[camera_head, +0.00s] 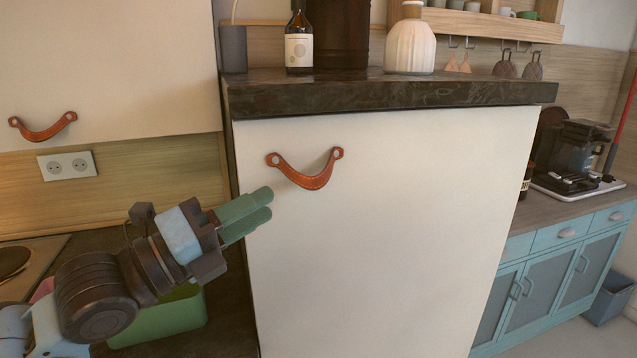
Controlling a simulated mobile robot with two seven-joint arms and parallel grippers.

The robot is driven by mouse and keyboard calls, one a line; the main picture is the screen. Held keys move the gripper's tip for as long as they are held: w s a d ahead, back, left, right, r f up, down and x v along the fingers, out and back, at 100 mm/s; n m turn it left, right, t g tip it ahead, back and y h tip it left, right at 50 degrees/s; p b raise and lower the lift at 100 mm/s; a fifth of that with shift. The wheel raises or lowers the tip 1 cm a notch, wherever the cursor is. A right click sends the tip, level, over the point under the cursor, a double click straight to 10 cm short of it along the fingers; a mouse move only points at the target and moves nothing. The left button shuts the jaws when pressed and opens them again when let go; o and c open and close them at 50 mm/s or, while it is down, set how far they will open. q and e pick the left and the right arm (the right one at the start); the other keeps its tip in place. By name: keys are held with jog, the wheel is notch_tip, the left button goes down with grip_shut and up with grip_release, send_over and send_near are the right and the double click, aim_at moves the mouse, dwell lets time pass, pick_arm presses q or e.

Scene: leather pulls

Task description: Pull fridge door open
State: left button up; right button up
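The fridge door (390,230) is a tall cream panel under a dark stone counter, and it looks closed. Its brown leather pull (306,180) is a sagging strap fixed by two studs near the top left of the door. My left gripper (270,204) comes in from the left, with two green fingers pointing right and slightly up. The fingertips are to the left of and below the pull in the picture, apart from it. The fingers lie close together; whether a gap is between them cannot be told. Nothing shows held. My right gripper is out of view.
A dark bottle (299,40) and a white ribbed vase (410,45) stand on the stone top (390,94). Another leather pull (43,128) is on a cream panel at the left. A green container (165,322) is below my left arm. Blue cabinets (550,270) are at right.

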aim_at(300, 180)
pick_arm(q)
jog(key=x, duration=0.2)
jog(key=p+x, duration=0.1)
jog(key=x, duration=0.3)
jog(key=shift+d+r, duration=0.15)
jog(key=shift+r, duration=0.15)
jog(key=shift+w+d, duration=0.45)
jog(key=shift+d, duration=0.05)
grip_shut()
